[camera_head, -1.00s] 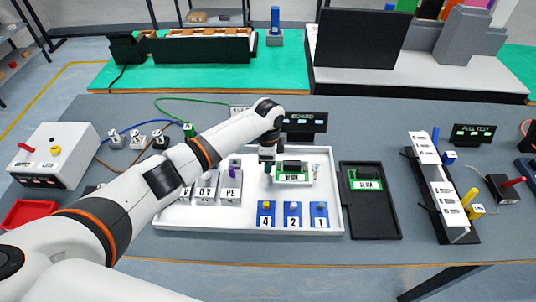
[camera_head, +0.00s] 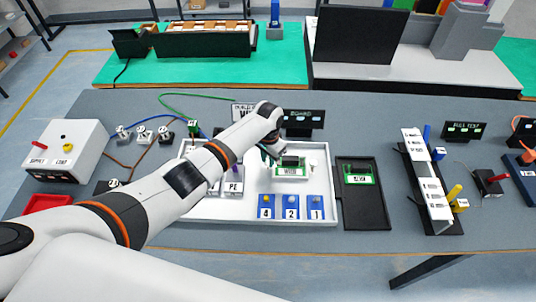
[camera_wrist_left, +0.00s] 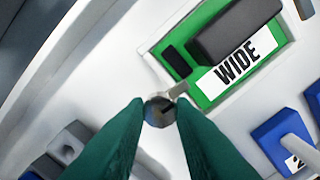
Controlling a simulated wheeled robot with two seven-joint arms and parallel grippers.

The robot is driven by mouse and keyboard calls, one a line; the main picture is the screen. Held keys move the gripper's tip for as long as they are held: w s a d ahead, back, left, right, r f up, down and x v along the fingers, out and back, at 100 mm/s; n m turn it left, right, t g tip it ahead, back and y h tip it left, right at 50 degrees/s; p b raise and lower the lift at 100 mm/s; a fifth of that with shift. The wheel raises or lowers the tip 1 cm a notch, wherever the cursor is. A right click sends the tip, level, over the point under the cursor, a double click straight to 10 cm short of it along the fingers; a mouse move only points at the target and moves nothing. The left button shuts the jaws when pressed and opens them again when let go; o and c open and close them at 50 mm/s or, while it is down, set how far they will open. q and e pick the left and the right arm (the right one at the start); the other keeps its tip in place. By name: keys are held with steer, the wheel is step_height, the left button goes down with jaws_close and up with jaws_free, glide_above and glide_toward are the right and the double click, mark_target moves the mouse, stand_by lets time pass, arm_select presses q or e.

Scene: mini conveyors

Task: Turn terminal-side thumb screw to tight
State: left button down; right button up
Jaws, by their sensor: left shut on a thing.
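The green board (camera_head: 291,173) marked WIDE sits in a fixture on the white tray (camera_head: 228,211), with a dark block on it. In the left wrist view the board (camera_wrist_left: 262,58) fills the upper right. A small round grey metal screw head with a dark slot, the thumb screw (camera_wrist_left: 158,111), shows just off the board's lower left corner. My left gripper (camera_wrist_left: 160,108) has its teal fingers shut on this screw. In the head view my left gripper (camera_head: 267,154) is small, at the board's left edge, and the screw cannot be made out. My right gripper is not in view.
Blue numbered blocks (camera_head: 291,207) stand along the tray's front. A grey PE block (camera_head: 233,186) is partly behind my left arm. A black tray (camera_head: 364,208) with another green board lies to the right. A white supply box (camera_head: 68,150) stands at left.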

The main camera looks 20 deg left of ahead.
arm_select(q)
steer(key=shift+n, duration=0.6)
steer(key=c, duration=1.2)
jaws_free()
steer(key=shift+c, duration=0.2)
step_height(320, 180, up, 12)
steer(key=shift+b, duration=0.35)
